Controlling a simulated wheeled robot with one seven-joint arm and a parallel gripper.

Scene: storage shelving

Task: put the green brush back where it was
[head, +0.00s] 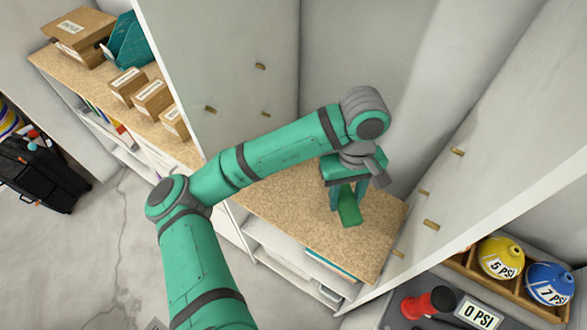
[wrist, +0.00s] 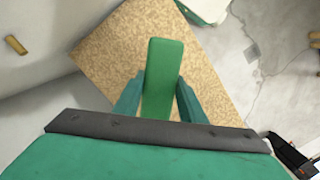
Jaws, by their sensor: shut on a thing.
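The green brush (head: 349,207) is between the fingers of my gripper (head: 347,197) in the head view. It points downward, over the speckled tan shelf board (head: 285,212). In the wrist view the brush (wrist: 163,75) shows as a plain green block between the two teal fingers of my gripper (wrist: 157,100). My gripper is shut on it. The shelf board (wrist: 108,55) lies beyond the brush there. I cannot tell whether the brush touches the board. Its bristles are not visible.
White side panels with wooden pegs (head: 260,66) flank the shelf bay. Cardboard boxes (head: 152,98) stand on the left shelf. At lower right are a yellow ball (head: 500,257), a blue ball (head: 549,283) and a red and black object (head: 428,304). The visible board around my gripper is clear.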

